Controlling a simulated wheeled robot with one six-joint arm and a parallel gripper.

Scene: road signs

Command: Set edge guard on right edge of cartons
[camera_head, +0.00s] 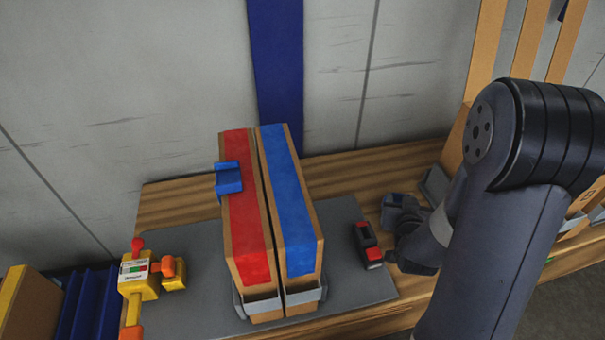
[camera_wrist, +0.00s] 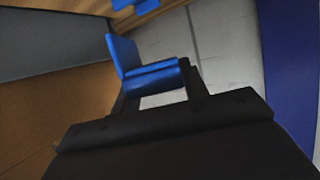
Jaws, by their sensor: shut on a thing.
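Two tall cartons stand side by side on a grey mat, the left one with red tape (camera_head: 247,215) on top and the right one with blue tape (camera_head: 289,200). A blue edge guard (camera_head: 228,180) sits over the left upper edge of the red-taped carton. My gripper (camera_head: 398,212) is to the right of the cartons, apart from them, partly hidden by my arm. In the wrist view its fingers (camera_wrist: 163,98) are shut on another blue edge guard (camera_wrist: 150,72), an angled piece. The right upper edge of the blue-taped carton is bare.
Grey brackets (camera_head: 262,305) hold the cartons' near ends. A black and red object (camera_head: 368,245) stands on the mat between the cartons and my gripper. A yellow tool (camera_head: 140,280) with orange parts is at the left. A wall with a blue stripe (camera_head: 277,60) rises behind.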

